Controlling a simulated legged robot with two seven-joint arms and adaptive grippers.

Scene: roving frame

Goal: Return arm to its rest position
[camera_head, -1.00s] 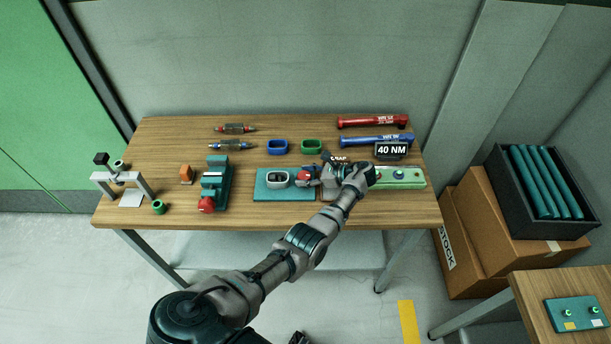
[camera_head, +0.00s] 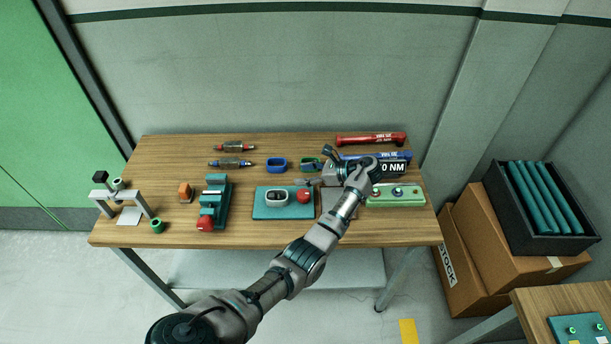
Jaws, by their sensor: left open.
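My left arm (camera_head: 305,257) reaches up from the bottom over the wooden table. Its gripper (camera_head: 310,174) is open and empty, with its fingers pointing left. It is over the back middle of the table, just behind a round red part (camera_head: 304,196) and apart from it. The red part is on a teal mat (camera_head: 263,212), to the right of a white-rimmed oval part (camera_head: 276,197). The gripper partly hides a green ring (camera_head: 309,161). My right gripper is not in view.
The wooden table (camera_head: 185,237) also bears a blue ring (camera_head: 276,164), a teal vise (camera_head: 213,203), a red torque wrench (camera_head: 371,139), a blue one partly hidden by the arm, and a green block (camera_head: 397,199). Boxes with a dark crate (camera_head: 565,243) stand right. The table's front strip is clear.

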